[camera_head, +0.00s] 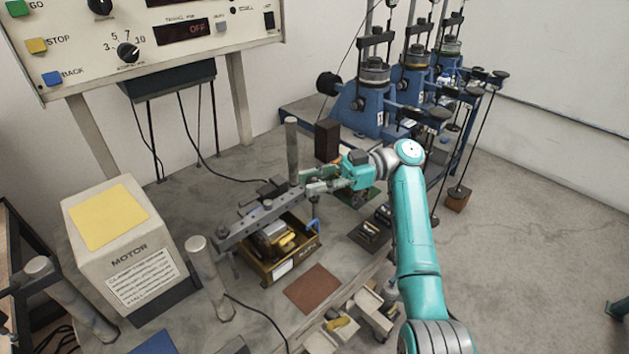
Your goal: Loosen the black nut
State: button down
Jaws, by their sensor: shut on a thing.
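My teal arm reaches in from the lower right, and my gripper (305,180) is at the right end of a grey lever bar with holes (245,224). Its fingers point left, close beside an upright grey post (292,150). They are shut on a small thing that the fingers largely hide. I cannot make out whether it is the black nut, and I see no clear black nut elsewhere on the bar. The bar lies slanted above an open brass-coloured box (283,273) with metal parts inside.
A beige motor box (130,245) and a grey post (208,278) stand to the left. A dark block (327,140) stands behind my gripper. Blue lever frames (365,108) are at the back right. A brown mat (313,289) lies in front, and cables cross the table.

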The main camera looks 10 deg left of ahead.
jog(key=shift+f, duration=0.1)
dwell(0.3)
jog(key=c, duration=0.8)
grip_release()
notch_tip(320, 180, up, 10)
jog(key=shift+r, duration=0.1)
